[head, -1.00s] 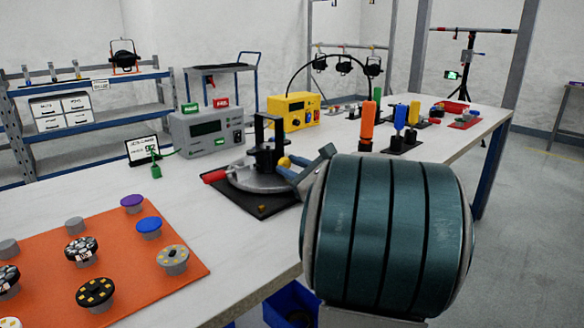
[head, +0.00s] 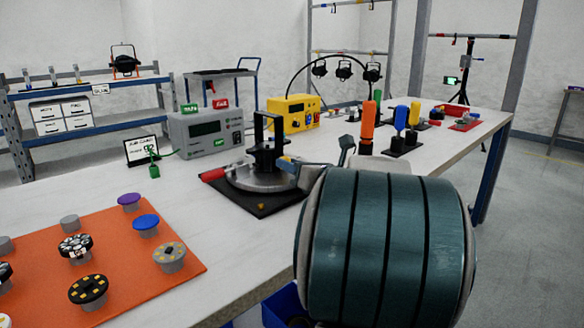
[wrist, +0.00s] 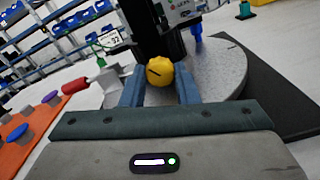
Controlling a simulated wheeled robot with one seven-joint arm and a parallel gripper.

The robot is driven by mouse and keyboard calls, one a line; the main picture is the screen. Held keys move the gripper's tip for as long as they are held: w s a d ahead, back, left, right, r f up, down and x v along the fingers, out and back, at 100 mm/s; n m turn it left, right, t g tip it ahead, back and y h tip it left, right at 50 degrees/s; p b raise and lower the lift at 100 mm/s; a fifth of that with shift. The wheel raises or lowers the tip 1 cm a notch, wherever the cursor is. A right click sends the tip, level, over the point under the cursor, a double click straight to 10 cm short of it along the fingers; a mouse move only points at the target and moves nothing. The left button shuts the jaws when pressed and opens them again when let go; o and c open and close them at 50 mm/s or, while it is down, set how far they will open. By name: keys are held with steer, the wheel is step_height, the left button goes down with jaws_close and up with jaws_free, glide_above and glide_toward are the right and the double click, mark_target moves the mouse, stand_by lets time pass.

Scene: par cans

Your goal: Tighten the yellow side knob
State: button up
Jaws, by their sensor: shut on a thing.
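The yellow side knob (wrist: 160,73) shows in the wrist view, with a dark line across its face. It sits on the side of a black upright fixture (wrist: 158,35) on a round grey plate (wrist: 222,72). My gripper (wrist: 160,82) is shut on the knob, one blue-grey finger on each side. In the head view my gripper (head: 290,163) reaches the fixture (head: 264,150) from the right. There the knob is hidden by the fingers, and my arm covers part of the view. A red handle (head: 213,175) sticks out at the plate's left.
The fixture stands on a black mat (head: 238,198) on the white bench. Behind it are a grey meter box (head: 205,130) and a yellow box (head: 294,113). Orange (head: 367,120) and blue (head: 401,118) upright pieces stand to the right. An orange mat (head: 120,285) holds several knobs.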

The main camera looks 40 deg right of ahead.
steer(key=shift+m, duration=0.8)
steer(key=o, duration=1)
steer(key=shift+s, duration=0.1)
steer(key=s+p, duration=0.1)
steer(key=s, duration=0.3)
steer(key=s+d, duration=0.1)
steer(key=s, duration=0.4)
steer(key=s+d+p, duration=0.1)
steer(key=s, duration=0.3)
steer(key=shift+s+p, duration=0.3)
